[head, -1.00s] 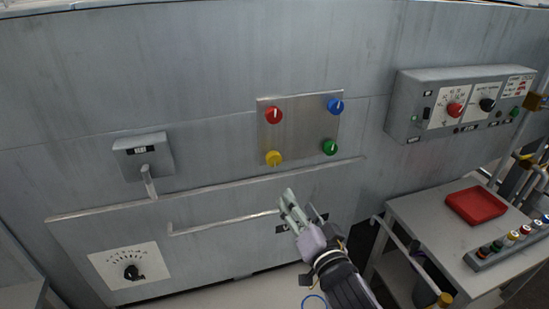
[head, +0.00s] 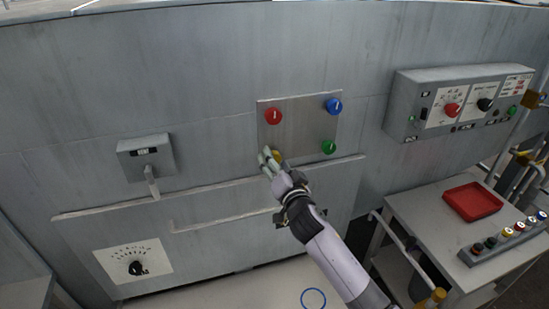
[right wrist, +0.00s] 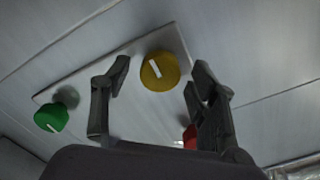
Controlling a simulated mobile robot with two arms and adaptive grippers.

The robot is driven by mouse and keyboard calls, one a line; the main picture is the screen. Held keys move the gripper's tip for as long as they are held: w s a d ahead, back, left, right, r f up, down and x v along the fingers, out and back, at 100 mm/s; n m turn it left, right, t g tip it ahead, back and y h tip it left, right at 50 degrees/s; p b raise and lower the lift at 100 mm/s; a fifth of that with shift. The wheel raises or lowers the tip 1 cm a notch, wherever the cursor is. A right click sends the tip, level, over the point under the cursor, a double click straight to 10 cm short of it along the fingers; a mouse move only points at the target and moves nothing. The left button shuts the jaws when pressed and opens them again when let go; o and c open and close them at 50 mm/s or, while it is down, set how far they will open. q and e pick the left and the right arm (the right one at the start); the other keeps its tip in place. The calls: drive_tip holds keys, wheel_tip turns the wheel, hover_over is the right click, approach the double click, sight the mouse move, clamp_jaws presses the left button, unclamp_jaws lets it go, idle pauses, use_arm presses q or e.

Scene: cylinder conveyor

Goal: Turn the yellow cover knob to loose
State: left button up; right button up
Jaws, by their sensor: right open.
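The yellow knob (right wrist: 160,71) sits at a corner of the metal plate (head: 304,132) on the machine wall, with a white mark on its face. In the head view the knob (head: 277,155) is mostly hidden behind my right gripper (head: 268,158). In the right wrist view my right gripper (right wrist: 160,78) is open, with one finger on each side of the yellow knob. The fingers look apart from the knob, and its exact distance is hard to tell. My left gripper is not in view.
A red knob (head: 273,116), a blue knob (head: 333,105) and a green knob (head: 328,147) share the plate. A horizontal rail (head: 200,184) runs just below. A control box (head: 455,103) and a table with a red tray (head: 472,201) are at the right.

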drive_tip(key=shift+w+a, duration=0.2)
drive_tip(key=shift+w, duration=0.45)
drive_tip(key=c, duration=1.2)
drive_tip(key=shift+o, duration=0.2)
